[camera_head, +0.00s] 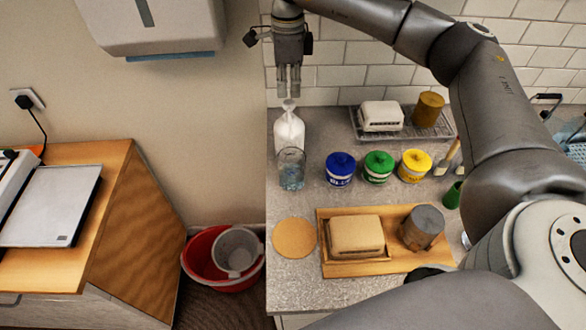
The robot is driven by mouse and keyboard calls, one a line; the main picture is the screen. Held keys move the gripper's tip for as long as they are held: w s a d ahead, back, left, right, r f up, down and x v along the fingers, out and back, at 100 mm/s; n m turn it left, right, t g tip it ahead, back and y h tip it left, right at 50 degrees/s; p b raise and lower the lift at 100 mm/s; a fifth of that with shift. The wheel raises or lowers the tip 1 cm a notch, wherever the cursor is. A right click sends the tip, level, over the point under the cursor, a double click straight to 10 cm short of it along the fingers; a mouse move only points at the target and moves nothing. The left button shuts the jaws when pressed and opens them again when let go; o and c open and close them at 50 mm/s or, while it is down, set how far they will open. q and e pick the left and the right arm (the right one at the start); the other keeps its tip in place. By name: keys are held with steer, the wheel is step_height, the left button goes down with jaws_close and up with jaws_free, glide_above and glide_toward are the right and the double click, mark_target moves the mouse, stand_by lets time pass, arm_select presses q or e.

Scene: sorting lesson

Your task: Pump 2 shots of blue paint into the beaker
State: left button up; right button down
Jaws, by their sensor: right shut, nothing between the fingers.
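My right gripper (289,94) points straight down, shut and empty. Its fingertips are just above the top of a white pump bottle (288,130) at the counter's back left; I cannot tell whether they touch it. A clear glass beaker (292,170) stands upright directly in front of the bottle and partly hides it. The beaker looks faintly bluish low down; its contents are unclear. My left gripper is out of view.
Green (378,168) and yellow (415,166) jars stand right of the blue one. A rack (365,132) is behind. A wooden tray (385,265) with a block and grey cup, and a round cork mat (294,238), lie in front. A red tub (215,283) is on the floor.

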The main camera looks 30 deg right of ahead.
mark_target(289, 102)
stand_by(0.4)
steer(key=shift+f+b, duration=1.1)
steer(key=shift+f, duration=0.65)
steer(key=shift+r+p, duration=1.2)
steer(key=shift+r, duration=0.6)
